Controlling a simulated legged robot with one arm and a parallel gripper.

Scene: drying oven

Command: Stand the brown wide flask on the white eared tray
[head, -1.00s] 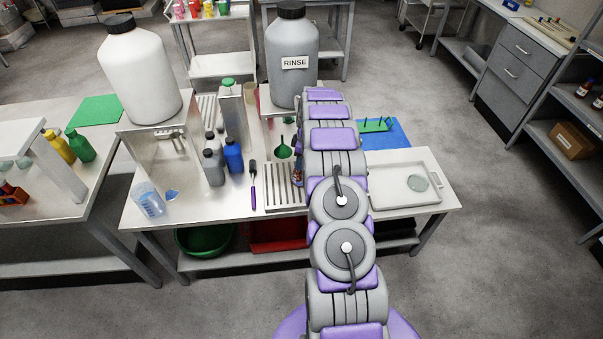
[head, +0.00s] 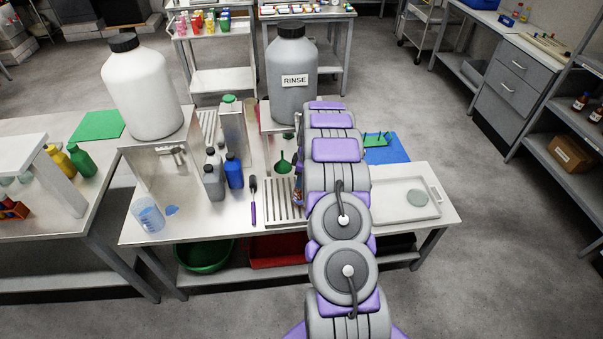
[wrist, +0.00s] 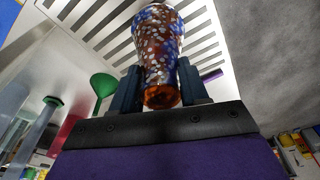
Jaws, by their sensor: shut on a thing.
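My gripper (wrist: 160,88) is shut on a brown speckled glass flask (wrist: 158,45). The flask has white and bluish flecks and an orange-brown end towards the wrist camera. Dark fingers press on both its sides, with the slotted rack behind it. In the head view my arm hides the gripper and most of the flask; a small coloured bit shows at the arm's left edge. The white eared tray (head: 422,213) lies on the bench right of my arm, with a slotted ear at its right end. A round grey-green disc (head: 417,197) lies in it. My arm covers the tray's left part.
The slotted rack (head: 280,208), a green funnel (head: 283,167) and a purple-handled brush (head: 253,205) are left of my arm. Blue (head: 234,172) and grey bottles stand further left. The large RINSE bottle (head: 292,95) stands behind. A blue mat (head: 388,153) lies behind the tray.

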